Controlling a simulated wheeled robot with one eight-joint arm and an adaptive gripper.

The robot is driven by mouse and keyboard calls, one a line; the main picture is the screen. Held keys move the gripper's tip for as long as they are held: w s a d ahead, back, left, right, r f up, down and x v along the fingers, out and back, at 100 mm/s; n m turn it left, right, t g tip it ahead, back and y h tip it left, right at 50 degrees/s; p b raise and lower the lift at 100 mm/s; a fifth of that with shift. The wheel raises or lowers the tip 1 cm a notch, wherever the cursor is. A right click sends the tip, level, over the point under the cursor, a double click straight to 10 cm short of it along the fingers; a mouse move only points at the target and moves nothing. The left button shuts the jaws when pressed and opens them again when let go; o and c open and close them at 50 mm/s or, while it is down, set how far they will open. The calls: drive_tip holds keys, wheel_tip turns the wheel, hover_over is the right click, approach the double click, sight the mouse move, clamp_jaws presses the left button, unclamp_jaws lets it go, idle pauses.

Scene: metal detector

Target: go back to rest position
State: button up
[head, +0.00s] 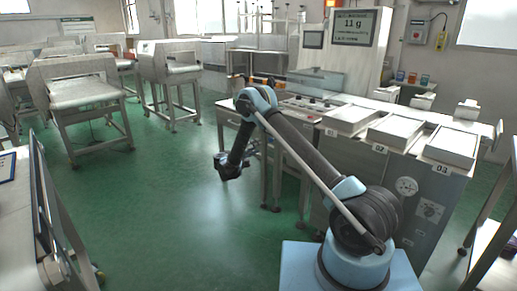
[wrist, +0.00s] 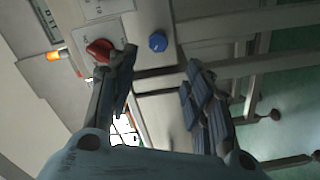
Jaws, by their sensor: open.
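My gripper (head: 228,168) hangs at the end of my bent blue and black arm in the head view, over the green floor left of the machine bench. It is small and dark there. In the wrist view, my gripper (wrist: 162,82) is open, with its two dark fingers apart and nothing between them. A red rounded part (wrist: 98,50) and a blue knob-like part (wrist: 158,42) show beyond the fingertips on a pale surface; the left finger partly overlaps the red one.
Three pale trays (head: 452,148) stand on the metal cabinet at right, beside a machine whose display (head: 353,27) reads 11 g. Conveyor tables (head: 80,95) stand at left. A table edge (head: 40,200) is near left. Green floor (head: 150,210) lies clear between.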

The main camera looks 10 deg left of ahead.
drive_tip(key=shift+s+a, duration=0.1)
drive_tip(key=d+r+g+y, duration=0.3)
drive_tip(key=d+r+g, duration=0.2)
drive_tip(key=d+r, duration=1.45)
drive_tip(key=s+d+r+m+g+y, duration=0.25)
drive_tip(key=s+d+r, duration=0.55)
drive_tip(key=s+d, duration=0.55)
drive_tip(key=s+d+r+m+y, duration=0.1)
drive_tip(key=s+d+y, duration=0.15)
drive_tip(key=s, duration=0.75)
drive_tip(key=s+d+r+m+y, duration=0.1)
drive_tip(key=s+d, duration=0.3)
drive_tip(key=s, duration=0.5)
drive_tip(key=s+f+g, duration=0.1)
drive_tip(key=s+f, duration=0.3)
drive_tip(key=s, duration=0.4)
drive_tip(key=s+f+g+y, duration=0.1)
drive_tip(key=s+f+g, duration=0.1)
drive_tip(key=s+f, duration=0.3)
drive_tip(key=s+f+g+y, duration=0.1)
drive_tip(key=s+f, duration=0.4)
drive_tip(key=s, duration=0.8)
drive_tip(key=shift+f+m, duration=0.25)
drive_tip(key=shift+m, duration=0.2)
drive_tip(key=shift+g, duration=0.25)
